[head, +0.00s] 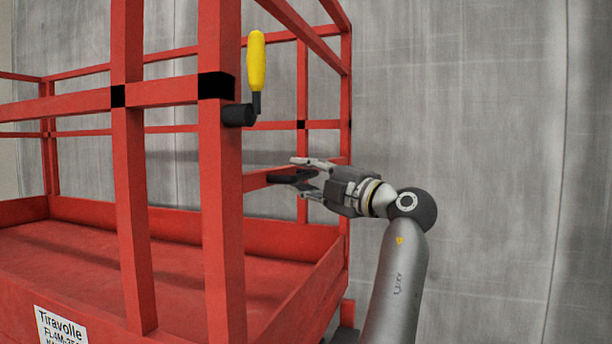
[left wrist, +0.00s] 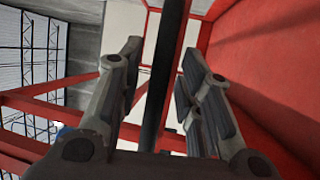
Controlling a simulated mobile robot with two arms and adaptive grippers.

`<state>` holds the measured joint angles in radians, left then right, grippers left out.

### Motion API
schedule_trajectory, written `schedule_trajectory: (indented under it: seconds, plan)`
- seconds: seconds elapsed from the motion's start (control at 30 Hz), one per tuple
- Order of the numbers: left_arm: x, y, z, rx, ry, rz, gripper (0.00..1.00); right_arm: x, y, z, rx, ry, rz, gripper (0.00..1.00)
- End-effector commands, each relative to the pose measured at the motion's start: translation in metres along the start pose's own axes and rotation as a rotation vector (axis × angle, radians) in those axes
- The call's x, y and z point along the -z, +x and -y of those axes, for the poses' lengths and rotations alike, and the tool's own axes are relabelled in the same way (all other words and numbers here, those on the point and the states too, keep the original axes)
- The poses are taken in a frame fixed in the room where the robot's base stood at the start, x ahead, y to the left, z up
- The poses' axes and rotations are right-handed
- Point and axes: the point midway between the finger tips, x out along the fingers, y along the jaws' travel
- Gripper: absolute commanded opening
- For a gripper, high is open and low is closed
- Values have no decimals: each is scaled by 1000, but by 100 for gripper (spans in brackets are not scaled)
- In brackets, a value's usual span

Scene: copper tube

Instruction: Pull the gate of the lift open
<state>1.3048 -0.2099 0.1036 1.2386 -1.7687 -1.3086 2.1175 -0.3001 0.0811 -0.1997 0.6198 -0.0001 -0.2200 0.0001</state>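The lift (head: 290,290) is a red-railed cage on the left of the head view. A yellow handle (head: 256,62) stands upright on a black mount (head: 238,115) at the near red post (head: 222,220). Black bands mark the rail beside it; which frame part is the gate is not clear. My left gripper (head: 290,177) is open beside the right side of that post, below the handle, with its fingers pointing left. In the left wrist view, the gripper (left wrist: 160,95) has its fingers spread. A dark upright bar (left wrist: 160,75) shows between them; contact cannot be told. My right gripper is out of view.
A grey panelled wall (head: 480,120) stands behind the lift. A white label (head: 60,328) is on the lift's front. Red rails and side panels surround the platform. The right part of the head view shows only wall and my arm.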

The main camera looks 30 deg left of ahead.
Motion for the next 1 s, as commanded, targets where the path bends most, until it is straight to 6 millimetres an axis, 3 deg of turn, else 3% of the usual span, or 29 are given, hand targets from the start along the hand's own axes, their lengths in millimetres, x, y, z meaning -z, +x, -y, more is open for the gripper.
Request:
schedule_trajectory:
  seconds: [0.03, 0.23, 0.57, 0.67, 0.83, 1.0]
  plan:
    - [0, 0, 0, 0, 0, 0, 24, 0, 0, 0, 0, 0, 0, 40]
    - [0, 0, 0, 0, 1, 0, 0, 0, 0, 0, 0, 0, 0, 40]
    - [1, 3, 3, 4, 1, 4, 0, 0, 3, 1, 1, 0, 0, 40]
    - [5, 16, 10, 12, -1, 26, 0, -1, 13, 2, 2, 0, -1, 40]
    - [22, 56, 20, 10, -14, 98, 0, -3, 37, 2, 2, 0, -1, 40]
    - [37, 96, 24, 2, -25, 172, 0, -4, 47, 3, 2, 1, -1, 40]
